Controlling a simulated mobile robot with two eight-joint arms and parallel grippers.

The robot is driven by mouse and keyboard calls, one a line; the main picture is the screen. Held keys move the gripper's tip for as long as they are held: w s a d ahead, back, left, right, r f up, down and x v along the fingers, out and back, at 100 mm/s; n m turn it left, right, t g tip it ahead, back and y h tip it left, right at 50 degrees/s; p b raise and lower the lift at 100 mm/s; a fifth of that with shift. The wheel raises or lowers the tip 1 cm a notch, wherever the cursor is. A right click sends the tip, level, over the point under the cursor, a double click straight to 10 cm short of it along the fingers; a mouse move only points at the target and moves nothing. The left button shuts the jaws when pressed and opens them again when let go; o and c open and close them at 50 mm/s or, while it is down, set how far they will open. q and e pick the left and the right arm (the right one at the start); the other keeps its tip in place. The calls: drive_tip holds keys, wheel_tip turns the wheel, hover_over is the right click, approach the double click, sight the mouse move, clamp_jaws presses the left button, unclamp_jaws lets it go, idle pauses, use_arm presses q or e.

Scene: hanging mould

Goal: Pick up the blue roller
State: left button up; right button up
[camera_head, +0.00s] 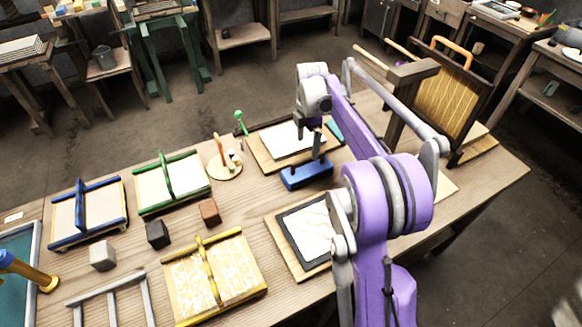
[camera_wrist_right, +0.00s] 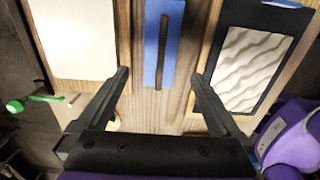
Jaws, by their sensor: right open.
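A blue block with a dark brown bar-like handle on top, which I take to be the blue roller (camera_head: 306,176), lies on the wooden table between two framed boards. It also shows in the right wrist view as a long blue rectangle (camera_wrist_right: 174,50) at the top. My right gripper (camera_head: 311,138) points down just above it. In the wrist view the two black fingers of this gripper (camera_wrist_right: 160,76) are spread wide with nothing between them; the blue roller is ahead of them, roughly centred. My left gripper is not in view.
A white-sheeted board (camera_head: 291,139) lies behind, and a dark-framed board with a wavy white panel (camera_head: 307,232) in front. A small round palette (camera_head: 225,166) stands left. Frames with blue (camera_head: 88,212), green (camera_head: 172,187) and yellow (camera_head: 212,282) bars fill the left side. An upright mould (camera_head: 440,95) stands right.

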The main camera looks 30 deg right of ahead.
sight(308, 163)
drive_tip(key=f, duration=1)
drive_tip(key=shift+s+d+f, duration=0.1)
drive_tip(key=shift+d+f, duration=0.2)
drive_tip(key=shift+f, duration=0.05)
drive_tip(key=c, duration=1.1)
